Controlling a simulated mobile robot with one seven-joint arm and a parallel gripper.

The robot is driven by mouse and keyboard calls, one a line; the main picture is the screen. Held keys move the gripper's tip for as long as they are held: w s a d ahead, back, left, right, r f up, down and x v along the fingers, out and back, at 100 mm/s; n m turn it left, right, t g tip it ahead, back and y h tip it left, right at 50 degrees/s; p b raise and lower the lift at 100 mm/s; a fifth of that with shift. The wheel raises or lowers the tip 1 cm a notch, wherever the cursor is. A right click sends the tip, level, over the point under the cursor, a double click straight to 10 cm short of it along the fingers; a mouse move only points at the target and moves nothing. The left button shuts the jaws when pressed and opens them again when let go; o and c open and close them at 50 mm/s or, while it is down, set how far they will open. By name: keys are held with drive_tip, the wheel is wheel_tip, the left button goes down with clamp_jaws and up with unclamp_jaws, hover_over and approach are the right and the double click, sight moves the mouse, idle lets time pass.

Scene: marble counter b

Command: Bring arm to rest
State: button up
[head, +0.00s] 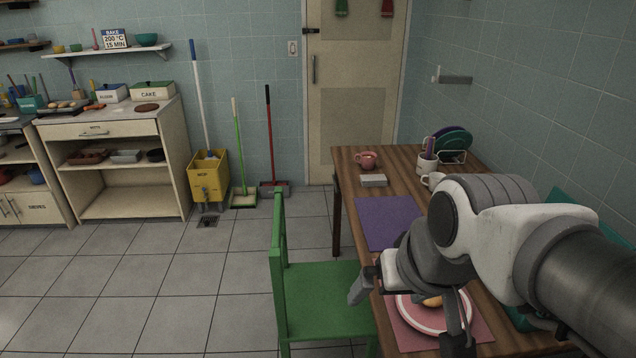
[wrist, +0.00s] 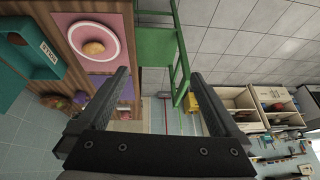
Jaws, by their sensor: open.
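My arm reaches in from the right over the wooden table (head: 400,162) in the head view. My gripper (head: 408,318) is above the table's near part, by the pink mat and plate. In the wrist view my gripper (wrist: 160,77) has its two dark fingers spread wide, with nothing between them. The plate (wrist: 68,28) and the bread item (wrist: 93,48) also show at upper left in the wrist view.
A green chair (head: 320,290) stands close by the table's left side. A purple mat (head: 384,220), pink mug (head: 367,160), white mug (head: 433,180) and dish rack (head: 453,156) are on the table. A teal tray (wrist: 30,58) shows in the wrist view.

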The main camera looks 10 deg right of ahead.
drive_tip(key=shift+s+a+r+n+h, duration=0.15)
drive_tip(key=shift+s+r+n, duration=0.1)
drive_tip(key=shift+s, duration=0.35)
drive_tip(key=shift+s+d+r+n+h, duration=0.15)
drive_tip(key=shift+s+r, duration=0.1)
drive_tip(key=shift+s, duration=0.35)
drive_tip(key=shift+a+r, duration=0.1)
